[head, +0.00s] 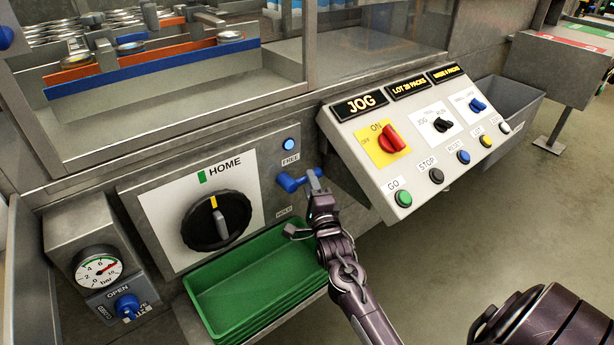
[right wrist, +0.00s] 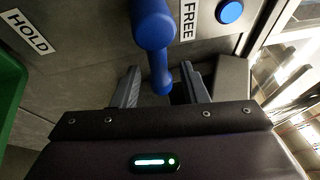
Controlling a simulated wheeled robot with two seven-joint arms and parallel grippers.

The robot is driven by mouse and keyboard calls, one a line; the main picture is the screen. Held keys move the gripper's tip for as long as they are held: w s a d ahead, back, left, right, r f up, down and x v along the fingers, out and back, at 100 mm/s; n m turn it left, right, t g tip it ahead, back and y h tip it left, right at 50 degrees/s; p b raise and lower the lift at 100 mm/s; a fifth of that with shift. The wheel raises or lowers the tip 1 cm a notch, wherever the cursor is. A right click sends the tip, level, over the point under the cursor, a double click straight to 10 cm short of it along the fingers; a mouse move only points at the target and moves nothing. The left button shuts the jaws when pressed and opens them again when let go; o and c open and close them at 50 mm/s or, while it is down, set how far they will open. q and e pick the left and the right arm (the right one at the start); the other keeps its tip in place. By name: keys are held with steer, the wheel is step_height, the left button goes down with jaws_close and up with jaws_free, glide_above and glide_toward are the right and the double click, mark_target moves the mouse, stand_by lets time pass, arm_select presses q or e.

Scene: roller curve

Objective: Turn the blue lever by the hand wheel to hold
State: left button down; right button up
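The blue lever (head: 290,182) sits on the grey panel right of the black hand wheel (head: 203,226), between the FREE label (head: 290,159) above and the HOLD label (head: 284,211) below. It points right and out from the panel, nearer FREE. My right gripper (head: 306,203) is at the lever. In the right wrist view the gripper (right wrist: 161,84) is open, with the blue lever's (right wrist: 153,35) free end between its two fingers and a visible gap on each side. The hand wheel's yellow pointer is up, near HOME. My left gripper is not in view.
A sloped control box (head: 420,140) with a red switch and several buttons juts out right of the lever. Stacked green trays (head: 250,283) lie below the wheel. A gauge box (head: 92,245) with a blue valve handle is at left. A blue round light (head: 289,144) is above FREE.

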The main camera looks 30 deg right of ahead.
steer(key=shift+x, duration=1.65)
steer(key=shift+c, duration=0.4)
steer(key=shift+f, duration=0.1)
jaws_close()
